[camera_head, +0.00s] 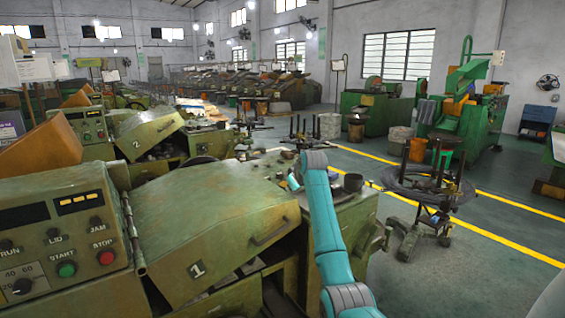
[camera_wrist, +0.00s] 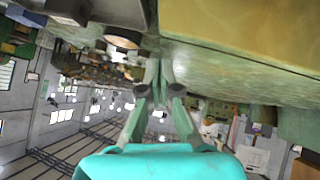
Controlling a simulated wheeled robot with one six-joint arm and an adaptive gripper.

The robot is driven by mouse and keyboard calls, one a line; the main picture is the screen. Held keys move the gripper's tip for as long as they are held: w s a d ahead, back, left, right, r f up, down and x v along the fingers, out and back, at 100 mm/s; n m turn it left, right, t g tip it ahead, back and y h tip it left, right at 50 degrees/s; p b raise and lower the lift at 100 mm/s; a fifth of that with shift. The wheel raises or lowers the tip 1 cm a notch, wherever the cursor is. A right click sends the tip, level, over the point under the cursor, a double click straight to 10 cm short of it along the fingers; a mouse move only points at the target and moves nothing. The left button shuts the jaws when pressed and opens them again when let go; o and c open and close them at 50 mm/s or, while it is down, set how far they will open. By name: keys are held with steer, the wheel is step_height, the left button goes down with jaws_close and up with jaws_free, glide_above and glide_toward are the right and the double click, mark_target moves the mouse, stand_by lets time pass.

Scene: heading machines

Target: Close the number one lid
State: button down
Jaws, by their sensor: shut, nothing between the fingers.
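The control panel (camera_head: 65,235) with buttons stands left of the lid. A second machine's lid (camera_head: 145,135), marked "2", is behind. A dark cup (camera_head: 353,182) stands on the machine top right of my arm. A wire-coil stand (camera_head: 432,195) is on the open floor at right.

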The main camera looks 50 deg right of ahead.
mark_target(292, 209)
step_height(292, 209, down, 10)
steer(key=y, duration=0.1)
steer(key=shift+d+r+m+y, duration=0.2)
steer(key=shift+d+m+y, duration=0.1)
steer(key=shift+d+m, duration=0.1)
steer(key=shift+s, duration=0.1)
